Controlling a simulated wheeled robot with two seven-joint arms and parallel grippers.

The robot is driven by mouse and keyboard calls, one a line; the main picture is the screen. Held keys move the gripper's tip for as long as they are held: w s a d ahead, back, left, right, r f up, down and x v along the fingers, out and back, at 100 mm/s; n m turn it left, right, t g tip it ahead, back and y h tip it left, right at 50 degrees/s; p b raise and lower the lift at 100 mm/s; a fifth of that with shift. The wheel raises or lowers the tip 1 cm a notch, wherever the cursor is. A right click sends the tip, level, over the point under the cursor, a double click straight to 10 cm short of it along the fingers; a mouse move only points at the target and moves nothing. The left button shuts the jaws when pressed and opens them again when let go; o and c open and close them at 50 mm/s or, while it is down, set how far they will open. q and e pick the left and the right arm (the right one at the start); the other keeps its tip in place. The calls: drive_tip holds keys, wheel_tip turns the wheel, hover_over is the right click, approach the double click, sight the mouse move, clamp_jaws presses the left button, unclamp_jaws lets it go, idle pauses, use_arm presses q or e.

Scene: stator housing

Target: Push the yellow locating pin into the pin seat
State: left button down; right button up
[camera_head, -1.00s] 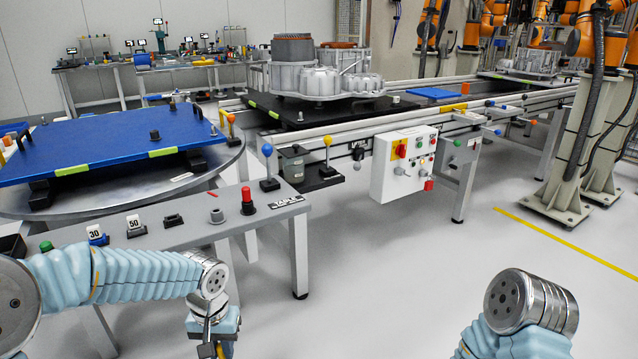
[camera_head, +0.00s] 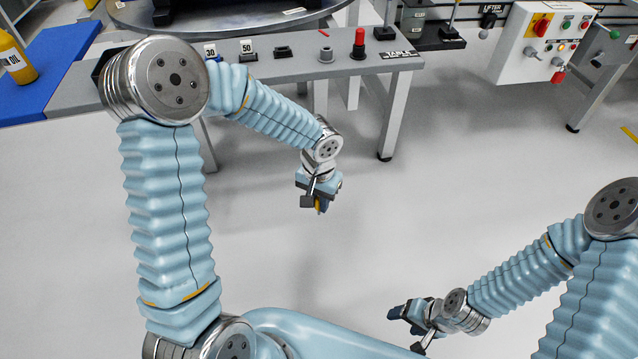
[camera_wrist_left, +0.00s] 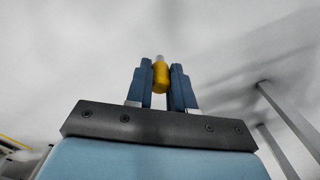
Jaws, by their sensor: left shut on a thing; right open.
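The yellow locating pin (camera_wrist_left: 160,77) stands between the two blue fingers of my left gripper (camera_wrist_left: 161,85), with its pale tip pointing away from the wrist. In the head view the left gripper (camera_head: 320,205) hangs over open floor in front of the grey bench, shut on the pin (camera_head: 318,204). A small grey round part (camera_head: 326,54) lies on the bench top; it may be the pin seat, but I cannot tell. The pin is well apart from the bench. My right gripper (camera_head: 400,314) is open and empty, low at the lower right.
The grey bench (camera_head: 290,72) carries markers 30 (camera_head: 212,50) and 50 (camera_head: 248,48), a black block (camera_head: 283,52) and a red-topped part (camera_head: 359,43). A yellow oil bottle (camera_head: 14,58) stands at the left. A control box (camera_head: 545,45) is at the right. The floor between is clear.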

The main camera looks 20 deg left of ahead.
use_arm(q)
drive_tip(key=w+d+r+m, duration=0.3)
drive_tip(key=d+r+m, duration=0.4)
drive_tip(key=d, duration=0.5)
drive_tip(key=w+d+f+m, duration=0.3)
drive_tip(key=w+d+m, duration=0.1)
drive_tip(key=s+a+r+n, duration=0.5)
drive_tip(key=a+r+n, duration=0.25)
drive_tip(key=r, duration=0.25)
drive_tip(key=w+d+n, duration=0.5)
drive_tip(key=w+d, duration=0.2)
drive_tip(key=d, duration=0.2)
drive_tip(key=s+a+f+m, duration=0.1)
drive_tip(key=a+f+m, duration=0.1)
drive_tip(key=f+m, duration=0.3)
drive_tip(key=s+a+f+m, duration=0.1)
drive_tip(key=f+m, duration=0.4)
drive_tip(key=m, duration=0.7)
drive_tip(key=shift+s+a+f, duration=0.2)
drive_tip(key=shift+s+a, duration=0.05)
drive_tip(key=shift+a, duration=0.3)
